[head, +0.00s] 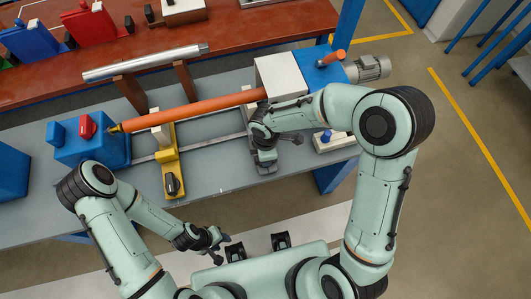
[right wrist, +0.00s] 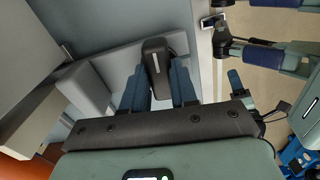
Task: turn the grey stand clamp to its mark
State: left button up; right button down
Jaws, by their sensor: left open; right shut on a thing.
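The grey stand (right wrist: 108,70) shows in the right wrist view with a dark clamp knob (right wrist: 155,50) that has a white line on it. My right gripper (right wrist: 157,82) is shut on this knob, with one blue finger on each side. In the head view the right gripper (head: 265,156) is at the front of the grey stand and hides most of it and its knob. I cannot make out a mark on the stand. My left gripper (head: 212,243) is open and empty, in front of the bench and apart from it.
An orange roller (head: 190,108) runs from the blue block (head: 92,150) to the white box (head: 282,76). A yellow stand (head: 168,160) with a black knob (head: 172,184) is left of the grey one. The grey bench (head: 222,183) is clear between them at the front.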

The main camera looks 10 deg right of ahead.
pick_arm(q)
jog(key=shift+w+r, duration=0.15)
jog(key=shift+r, duration=0.15)
pick_arm(e)
jog(key=shift+r+n, duration=0.1)
jog(key=shift+n, duration=0.6)
jog(key=c, duration=0.9)
grip_release()
pick_arm(q)
jog(key=shift+w+r+p, duration=0.8)
jog(key=shift+r+p, duration=0.25)
jog(key=shift+r, duration=0.05)
pick_arm(e)
notch_tip(320, 180, up, 13)
jog(key=shift+r, duration=0.2)
pick_arm(q)
jog(key=shift+s, duration=0.1)
pick_arm(e)
jog(key=shift+f, duration=0.1)
